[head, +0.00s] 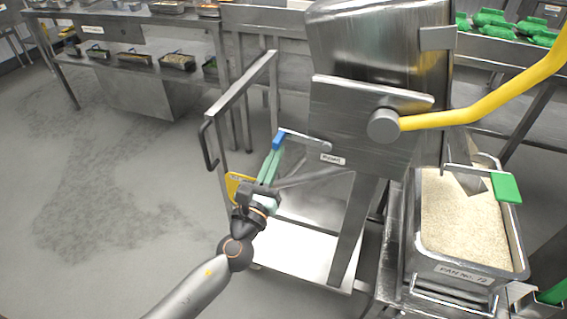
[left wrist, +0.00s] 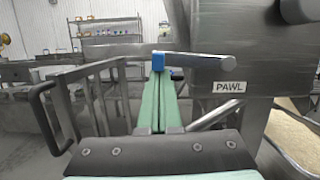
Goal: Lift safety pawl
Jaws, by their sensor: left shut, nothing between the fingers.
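The safety pawl is a grey metal lever (head: 305,139) with a blue end (head: 278,140), on the side of the steel tilting hopper, above a small label. In the left wrist view the lever (left wrist: 205,61) runs nearly level above the PAWL label (left wrist: 229,87), its blue end (left wrist: 159,61) at the left. My left gripper (head: 272,156) has pale green fingers, shut and empty. Its fingertips (left wrist: 158,76) are right at the underside of the blue end; whether they touch it I cannot tell. My right gripper is not in view.
A yellow handle (head: 485,103) sticks out from the hopper (head: 375,45) to the right. A pan of rice (head: 450,262) stands at the right. A metal rail frame (head: 240,87) stands just left of the pawl. The floor at left is clear.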

